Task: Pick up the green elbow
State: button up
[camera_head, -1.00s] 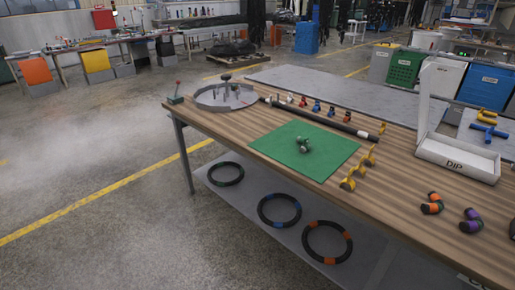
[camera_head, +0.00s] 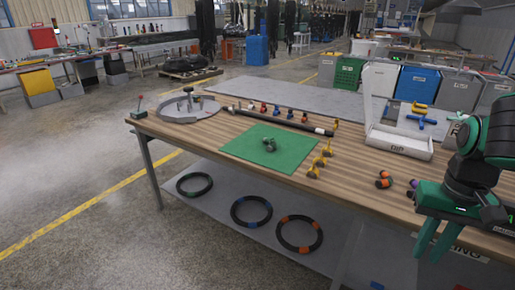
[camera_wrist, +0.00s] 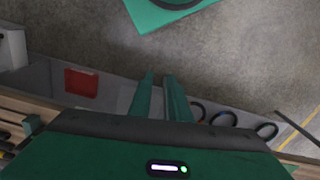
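The green elbow (camera_head: 269,144), a small dark fitting with green parts, lies on the green mat (camera_head: 240,150) on the wooden table. It is not visible in the wrist view. My gripper (camera_head: 432,250) hangs at the right of the head view, at the table's front edge, well to the right of the elbow and apart from it. Its two green fingers show a gap between them, also in the wrist view (camera_wrist: 159,80), with nothing held. The wrist view looks down at the floor and the lower shelf.
Yellow fittings (camera_head: 319,162) stand right of the mat. An orange-banded elbow (camera_head: 384,180) lies nearer my gripper; a purple one (camera_head: 413,184) is partly hidden by my arm. A black rod (camera_head: 275,118) lies behind the mat. A white DIP tray (camera_head: 398,145) stands at the back right.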

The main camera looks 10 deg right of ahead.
aim_at(269, 147)
jog(key=u, duration=0.3)
jog(key=i, duration=1.4)
jog(key=z, duration=0.45)
